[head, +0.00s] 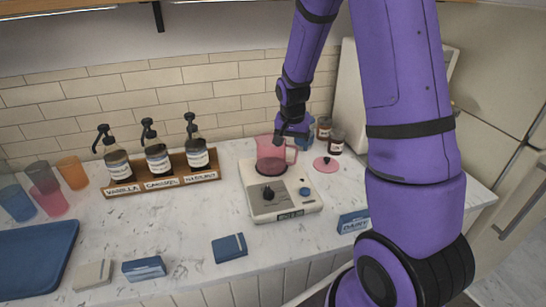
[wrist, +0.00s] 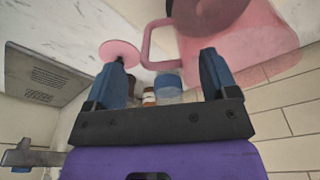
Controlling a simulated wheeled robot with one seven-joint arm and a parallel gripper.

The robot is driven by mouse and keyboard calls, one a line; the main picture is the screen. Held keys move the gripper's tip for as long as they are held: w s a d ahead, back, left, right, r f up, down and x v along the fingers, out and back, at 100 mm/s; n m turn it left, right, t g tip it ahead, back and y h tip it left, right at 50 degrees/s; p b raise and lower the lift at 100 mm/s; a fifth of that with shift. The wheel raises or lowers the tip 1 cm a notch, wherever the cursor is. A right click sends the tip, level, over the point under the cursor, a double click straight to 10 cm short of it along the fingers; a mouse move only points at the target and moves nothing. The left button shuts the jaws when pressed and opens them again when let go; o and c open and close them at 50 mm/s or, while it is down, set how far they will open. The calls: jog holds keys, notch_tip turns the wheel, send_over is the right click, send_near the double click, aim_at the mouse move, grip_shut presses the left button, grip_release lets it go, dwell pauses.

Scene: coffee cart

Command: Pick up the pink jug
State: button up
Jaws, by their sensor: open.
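The pink jug (head: 269,158) stands upright on a white appliance base (head: 285,203) with a dark dial. It is see-through, and its handle points right. My gripper (head: 300,131) is above and beside the handle in the head view, partly hidden by its own wrist. In the wrist view, the pink jug (wrist: 262,45) fills the upper right, with its handle toward the middle. My gripper (wrist: 168,68) is open, with its blue fingers spread and nothing held between them. The handle (wrist: 147,45) lies ahead of the gap between the fingertips. Contact cannot be told.
A pink round lid (head: 325,164) lies right of the base, near small jars (head: 336,142). A syrup rack (head: 163,182) stands left. Cups (head: 44,205) and a blue tray (head: 35,258) are far left. Small boxes lie along the front. The counter left of the base is mostly clear.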

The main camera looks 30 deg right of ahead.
aim_at(291, 146)
jog(key=shift+w+d+f, duration=0.1)
jog(key=shift+w+f, duration=0.05)
jog(key=shift+f, duration=0.7)
jog(key=shift+w+f, duration=0.1)
jog(key=shift+f, duration=0.7)
jog(key=c, duration=1.3)
jog(key=shift+c, duration=0.2)
jog(key=shift+r, duration=0.15)
